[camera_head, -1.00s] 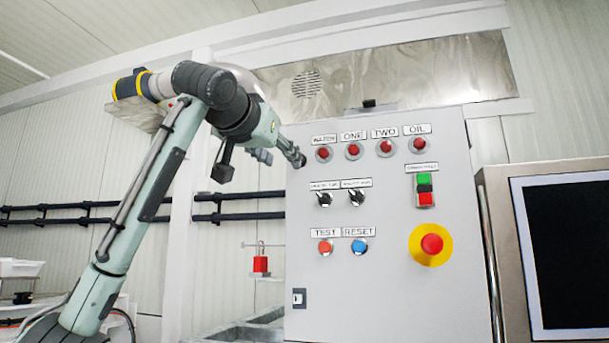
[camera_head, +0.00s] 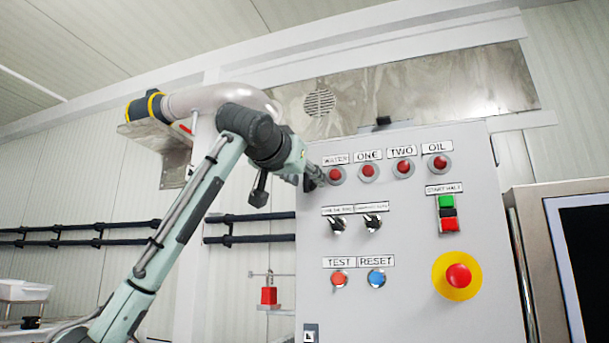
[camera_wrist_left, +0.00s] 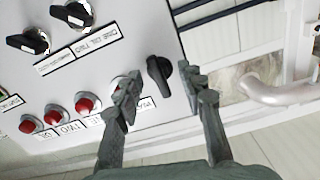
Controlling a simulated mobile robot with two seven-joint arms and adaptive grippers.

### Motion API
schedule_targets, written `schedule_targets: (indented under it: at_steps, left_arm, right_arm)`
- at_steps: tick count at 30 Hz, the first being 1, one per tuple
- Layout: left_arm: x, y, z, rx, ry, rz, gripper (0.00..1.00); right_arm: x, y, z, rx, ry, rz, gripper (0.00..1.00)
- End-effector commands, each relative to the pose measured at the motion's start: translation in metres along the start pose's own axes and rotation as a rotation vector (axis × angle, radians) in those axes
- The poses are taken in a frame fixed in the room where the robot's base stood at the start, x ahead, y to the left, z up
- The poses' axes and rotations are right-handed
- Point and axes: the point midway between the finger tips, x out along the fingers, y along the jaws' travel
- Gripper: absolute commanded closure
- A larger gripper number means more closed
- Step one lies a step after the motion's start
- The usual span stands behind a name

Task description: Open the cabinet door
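The cabinet door (camera_head: 410,245) is a light grey panel with lamps, switches and labels; it looks shut. A black handle (camera_wrist_left: 159,72) near its edge shows in the wrist view, beside the WATER lamp. My left gripper (camera_head: 316,178) is at the door's upper left edge, left of the WATER lamp, and hides most of the handle in the head view. In the wrist view the fingers of my left gripper (camera_wrist_left: 163,88) are apart, with the handle between and ahead of their tips. I cannot tell whether they touch it. My right gripper is out of view.
Buttons, two black switches and a yellow-ringed emergency stop (camera_head: 458,276) stick out of the door. A steel-framed screen (camera_head: 590,270) stands close on the right. A pale pipe (camera_head: 222,97) runs behind my left arm.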

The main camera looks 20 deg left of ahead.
Motion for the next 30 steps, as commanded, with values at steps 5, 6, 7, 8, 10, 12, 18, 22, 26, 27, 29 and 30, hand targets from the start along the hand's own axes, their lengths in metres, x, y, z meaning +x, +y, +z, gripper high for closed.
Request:
schedule_targets:
  at_steps: [5,6,7,8,10,12,18,22,26,27,29,30]
  left_arm:
    - [0.0011,0.0001,0.0005,0.000,0.000,0.000,0.60]
    - [0.0011,0.0001,0.0005,0.000,0.000,0.000,0.60]
    - [0.0010,0.0001,0.0005,0.000,0.000,0.000,0.60]
    - [0.0010,0.0001,0.0004,0.000,0.000,0.000,0.63]
    - [0.0009,0.0001,0.0004,0.000,0.000,0.000,0.72]
    - [0.0009,0.0001,0.0004,0.000,0.000,0.000,0.80]
    - [0.0007,0.0000,0.0003,0.000,0.000,0.000,1.00]
    - [0.0007,-0.0001,0.0003,0.000,0.000,0.000,1.00]
    - [0.0007,-0.0001,0.0003,0.000,0.000,0.000,1.00]
    - [0.0006,-0.0001,0.0003,0.000,0.000,0.000,1.00]
    - [0.0002,-0.0001,0.0003,0.000,0.000,-0.001,1.00]
    - [-0.0002,-0.0001,0.0003,0.000,0.000,-0.002,1.00]
  right_arm:
    - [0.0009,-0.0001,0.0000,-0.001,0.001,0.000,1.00]
    - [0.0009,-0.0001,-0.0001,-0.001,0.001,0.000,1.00]
    - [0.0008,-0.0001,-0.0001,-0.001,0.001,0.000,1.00]
    - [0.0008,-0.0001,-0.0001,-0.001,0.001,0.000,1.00]
    - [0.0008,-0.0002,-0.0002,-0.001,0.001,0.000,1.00]
    - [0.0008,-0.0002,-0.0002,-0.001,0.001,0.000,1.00]
    - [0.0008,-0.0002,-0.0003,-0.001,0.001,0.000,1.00]
    - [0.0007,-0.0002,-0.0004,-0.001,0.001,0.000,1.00]
    - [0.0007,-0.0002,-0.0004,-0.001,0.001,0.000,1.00]
    - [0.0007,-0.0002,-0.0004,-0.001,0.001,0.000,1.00]
    - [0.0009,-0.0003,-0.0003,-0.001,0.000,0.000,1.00]
    - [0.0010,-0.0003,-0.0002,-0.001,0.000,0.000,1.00]
